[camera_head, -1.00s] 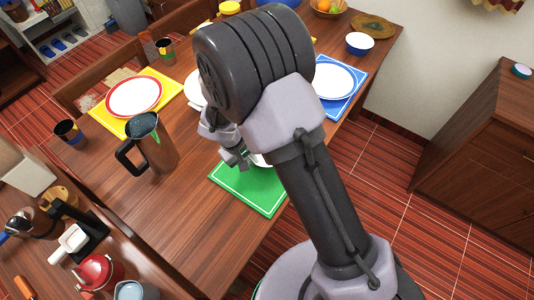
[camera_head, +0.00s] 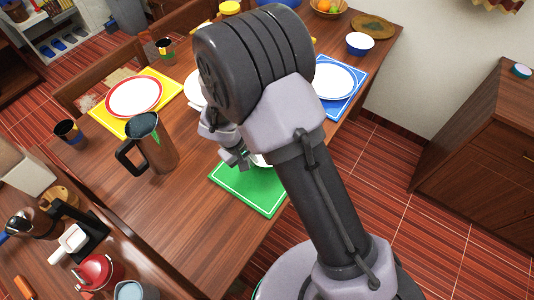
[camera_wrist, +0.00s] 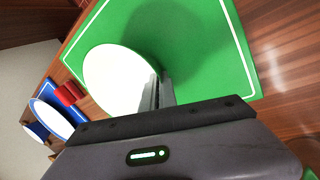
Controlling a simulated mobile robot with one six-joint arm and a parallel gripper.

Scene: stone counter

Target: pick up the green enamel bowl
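A round white surface (camera_wrist: 115,80) lies on the green mat (camera_wrist: 195,35) in the wrist view. It could be the white inside of the green enamel bowl or a plate; I cannot tell which. In the head view my arm hides most of it, and only a sliver of white (camera_head: 260,160) shows above the green mat (camera_head: 250,192). My gripper (camera_wrist: 158,92) is at the right edge of the white surface, with its narrow fingers close together. It also shows low over the mat in the head view (camera_head: 238,160). Whether the fingers pinch a rim is not clear.
A metal pitcher (camera_head: 157,148) stands to the left of my gripper. A red-rimmed plate (camera_head: 134,97) lies on a yellow mat. A blue-rimmed plate (camera_head: 335,80) and a blue bowl (camera_head: 360,43) are beyond my arm. Bare wood lies left of the green mat.

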